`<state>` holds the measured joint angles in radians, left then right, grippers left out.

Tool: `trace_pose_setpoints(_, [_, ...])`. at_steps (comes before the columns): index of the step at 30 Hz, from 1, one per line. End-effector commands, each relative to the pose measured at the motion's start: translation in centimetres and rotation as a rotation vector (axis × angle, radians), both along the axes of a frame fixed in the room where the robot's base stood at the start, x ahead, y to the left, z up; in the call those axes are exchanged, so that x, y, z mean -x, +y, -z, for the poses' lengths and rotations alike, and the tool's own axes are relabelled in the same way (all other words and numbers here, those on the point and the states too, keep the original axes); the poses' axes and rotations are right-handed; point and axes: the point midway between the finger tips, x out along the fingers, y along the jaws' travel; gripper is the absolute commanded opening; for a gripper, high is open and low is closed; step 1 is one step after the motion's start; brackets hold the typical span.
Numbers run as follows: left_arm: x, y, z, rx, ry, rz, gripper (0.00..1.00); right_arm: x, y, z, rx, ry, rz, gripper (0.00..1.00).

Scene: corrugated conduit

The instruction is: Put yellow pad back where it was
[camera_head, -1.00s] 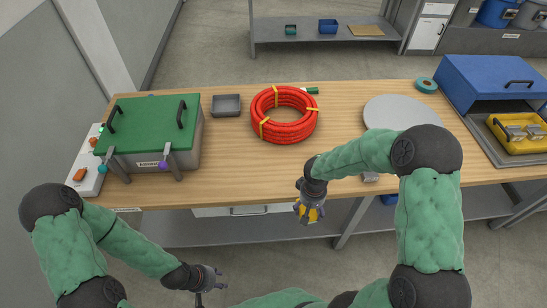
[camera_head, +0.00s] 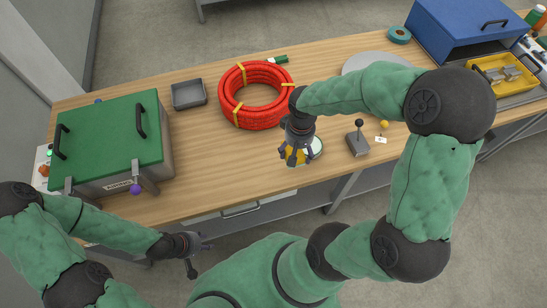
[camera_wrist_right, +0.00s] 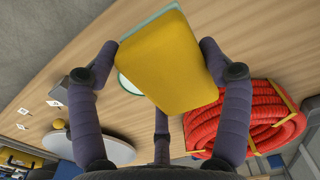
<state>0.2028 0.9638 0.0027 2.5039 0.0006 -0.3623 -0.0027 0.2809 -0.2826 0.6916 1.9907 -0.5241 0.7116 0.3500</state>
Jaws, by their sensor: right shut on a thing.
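The yellow pad (camera_wrist_right: 172,65) is a thick yellow block with a pale green layer along its far edge. My right gripper (camera_head: 295,160) is shut on it, and the fingers stand on both sides of it in the right wrist view. In the head view only bits of yellow show between the fingers. The gripper is over the front part of the table, in front of the red conduit coil (camera_head: 256,122). A small pale disc with a green rim (camera_head: 317,147) lies just right of the gripper, partly hidden. My left gripper (camera_head: 198,257) is open and empty, in front of the table edge.
A grey lever block (camera_head: 359,144) and a yellow knob (camera_head: 384,125) stand to the right. A grey round plate (camera_head: 372,62) is partly behind my right arm. A green-lidded box (camera_head: 108,140) and grey tray (camera_head: 188,94) are at left. The front middle of the table is bare.

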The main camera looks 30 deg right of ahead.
Motion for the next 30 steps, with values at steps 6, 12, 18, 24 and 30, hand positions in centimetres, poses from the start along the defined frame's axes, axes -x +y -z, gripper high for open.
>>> trace_pose_setpoints(6, [0.0,0.0,1.3,0.000,-0.001,0.000,0.40,-3.1,2.5,3.3,-0.001,0.004,-0.003,0.48])
trace_pose_setpoints(12, [0.0,0.0,2.0,0.000,-0.001,0.000,0.40,-4.8,3.7,5.6,0.001,0.001,-0.001,0.48])
trace_pose_setpoints(18, [0.0,0.0,2.2,0.000,-0.001,0.000,0.40,-5.5,4.1,6.4,0.000,-0.001,0.000,0.48])
trace_pose_setpoints(24, [-0.1,0.0,3.1,0.000,-0.001,0.000,0.40,-5.9,4.5,8.8,0.001,0.002,0.000,0.48])
trace_pose_setpoints(30, [0.0,0.0,3.6,0.000,-0.001,0.000,0.40,-5.9,4.4,10.2,0.000,-0.001,0.001,0.48])
